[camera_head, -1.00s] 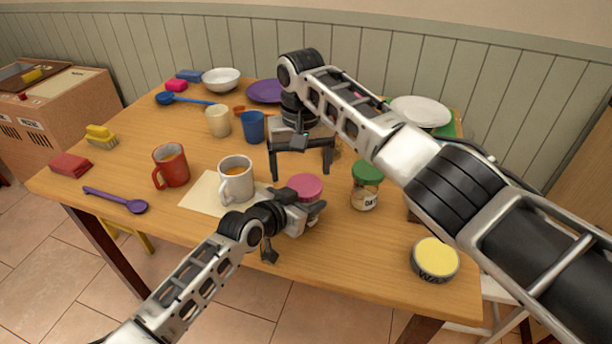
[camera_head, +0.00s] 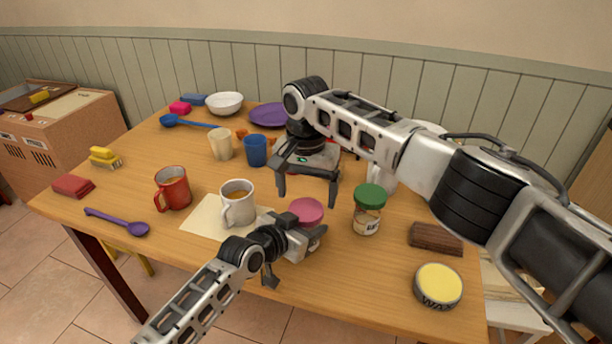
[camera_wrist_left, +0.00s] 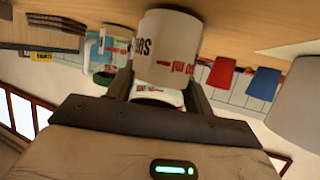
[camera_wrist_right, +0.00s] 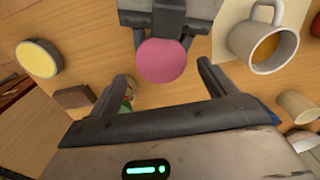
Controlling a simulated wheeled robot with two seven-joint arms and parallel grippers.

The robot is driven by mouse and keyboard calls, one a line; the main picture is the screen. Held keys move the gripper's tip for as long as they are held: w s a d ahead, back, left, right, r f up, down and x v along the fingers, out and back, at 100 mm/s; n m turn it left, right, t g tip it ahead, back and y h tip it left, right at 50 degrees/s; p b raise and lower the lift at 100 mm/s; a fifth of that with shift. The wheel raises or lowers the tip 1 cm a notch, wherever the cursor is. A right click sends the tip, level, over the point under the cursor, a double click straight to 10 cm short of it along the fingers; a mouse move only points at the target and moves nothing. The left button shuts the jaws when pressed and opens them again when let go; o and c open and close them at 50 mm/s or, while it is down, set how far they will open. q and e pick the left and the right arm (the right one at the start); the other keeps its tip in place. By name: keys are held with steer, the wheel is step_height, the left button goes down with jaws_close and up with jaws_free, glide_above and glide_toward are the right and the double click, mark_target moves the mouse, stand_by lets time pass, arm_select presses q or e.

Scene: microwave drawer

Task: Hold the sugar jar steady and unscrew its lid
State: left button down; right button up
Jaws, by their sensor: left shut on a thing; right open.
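The sugar jar has a round pink lid (camera_head: 306,211). Its white body with dark and red lettering (camera_wrist_left: 165,45) shows in the left wrist view. My left gripper (camera_head: 298,240) is shut around the jar's body from the front, and the jar stands on the table. My right gripper (camera_head: 307,198) is open and empty, its fingers pointing down just behind and above the lid. In the right wrist view the pink lid (camera_wrist_right: 162,60) lies between and a little beyond the open fingertips, with no visible contact. In the head view most of the jar's body is hidden by my left gripper.
A white mug (camera_head: 238,204) stands close left of the jar on a cream sheet (camera_head: 198,217). A green-lidded jar (camera_head: 368,208) stands to the right. A brown block (camera_head: 436,239) and a yellow-topped wax tin (camera_head: 438,285) lie further right. A blue cup (camera_head: 254,151) stands behind.

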mark_target(307, 209)
steer(key=shift+f, duration=1.9)
steer(key=c, duration=1)
steer(key=n, duration=0.3)
